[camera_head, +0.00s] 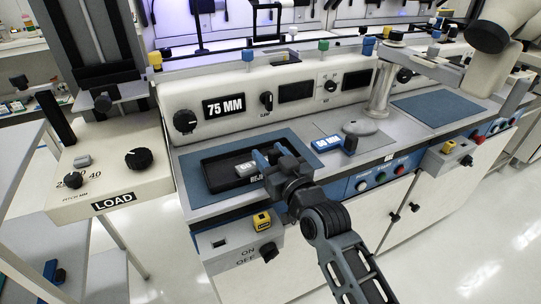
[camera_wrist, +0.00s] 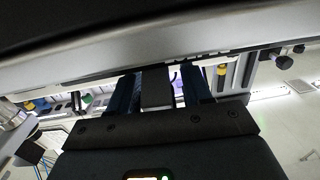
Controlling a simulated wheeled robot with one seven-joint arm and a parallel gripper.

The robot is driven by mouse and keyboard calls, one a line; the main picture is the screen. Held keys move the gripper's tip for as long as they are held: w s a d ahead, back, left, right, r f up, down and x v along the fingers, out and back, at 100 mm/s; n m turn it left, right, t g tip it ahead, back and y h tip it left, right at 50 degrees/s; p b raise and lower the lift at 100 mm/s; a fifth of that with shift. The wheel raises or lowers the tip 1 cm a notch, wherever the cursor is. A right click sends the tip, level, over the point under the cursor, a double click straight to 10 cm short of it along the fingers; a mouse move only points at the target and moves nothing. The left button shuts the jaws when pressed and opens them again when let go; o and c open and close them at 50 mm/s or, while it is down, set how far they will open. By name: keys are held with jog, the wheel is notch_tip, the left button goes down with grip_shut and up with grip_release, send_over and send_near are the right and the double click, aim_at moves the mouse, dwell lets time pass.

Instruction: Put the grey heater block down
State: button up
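The grey heater block (camera_head: 245,169) sits in the black tray (camera_head: 212,178), whose front label is partly hidden and reads "REJ". My gripper (camera_head: 268,156) is low over the tray's right part, close beside the block. In the wrist view, which is upside down, a grey block (camera_wrist: 157,88) shows between my two dark blue fingers (camera_wrist: 160,90). Narrow bright gaps show beside it, so the fingers look open and apart from it. The palm hides part of the block there.
A blue mat (camera_head: 296,133) lies under the tray. A control panel (camera_head: 225,105) reading "75 MM" rises behind.

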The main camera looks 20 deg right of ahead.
jog(key=shift+o, duration=0.6)
jog(key=shift+s, duration=0.15)
jog(key=s, duration=0.7)
jog(key=shift+s+a+b, duration=0.15)
jog(key=shift+s+b, duration=0.1)
jog(key=shift+b, duration=0.05)
jog(key=shift+f, duration=0.1)
